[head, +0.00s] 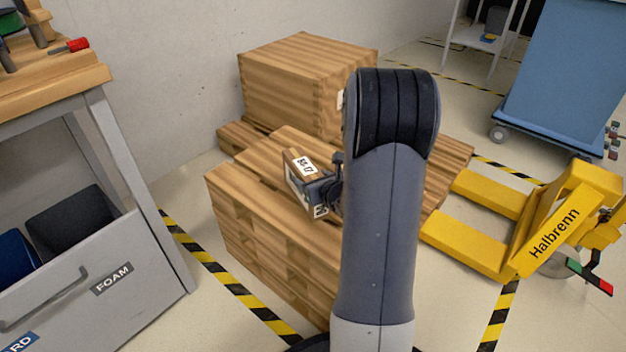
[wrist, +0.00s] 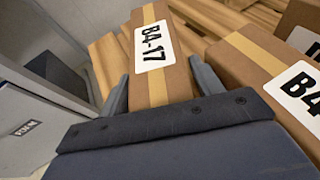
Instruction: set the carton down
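My gripper (wrist: 160,88) has its two fingers on either side of a narrow brown carton (wrist: 177,83) with a tan tape strip and a white B4-17 label. The fingers appear to press on its sides. In the head view the gripper (head: 322,188) and a labelled carton (head: 291,156) are over the near stack of wooden pallets (head: 270,235), left of my arm. I cannot tell whether the held carton touches the pallet top. A second brown carton (wrist: 238,58) with a B4 label is close on the right in the wrist view.
A large wooden crate (head: 285,85) stands behind the stack. A yellow pallet jack (head: 545,235) is to the right. A workbench with a drawer marked FOAM (head: 125,295) is at left. A blue covered cart (head: 565,70) stands back right. Another carton (wrist: 302,15) shows at the wrist view's upper right.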

